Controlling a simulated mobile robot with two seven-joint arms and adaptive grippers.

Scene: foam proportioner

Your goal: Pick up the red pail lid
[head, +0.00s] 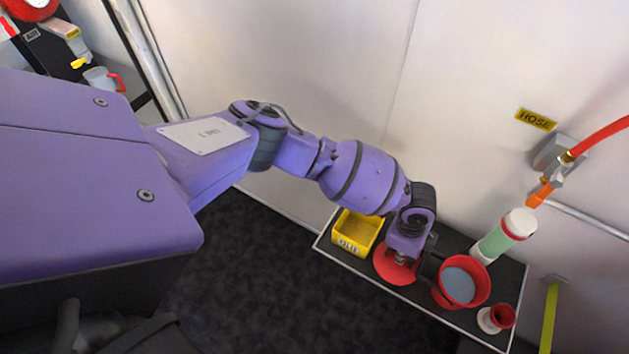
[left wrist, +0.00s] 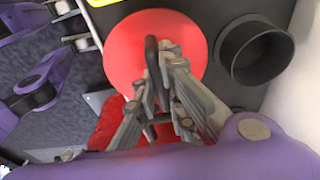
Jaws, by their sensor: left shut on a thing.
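The red pail lid (head: 393,266) is a round red disc over the dark shelf, between a yellow bin and the red pail. In the left wrist view the lid (left wrist: 125,50) shows as a red disc with a dark upright handle (left wrist: 152,58). My left gripper (head: 400,259) is above the lid, pointing down. In the left wrist view its fingers (left wrist: 165,65) are closed around the lid's handle. I cannot tell whether the lid rests on the shelf or is just above it. The red pail (head: 482,296) stands right of it with a grey-blue inside. My right gripper is not in view.
The yellow bin (head: 348,246) is close on the left of the lid. A dark round cup (left wrist: 255,55) is close beside the lid in the left wrist view. A green and white cylinder (head: 495,240) and a small red and white piece (head: 497,318) stand farther right. The wall is behind.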

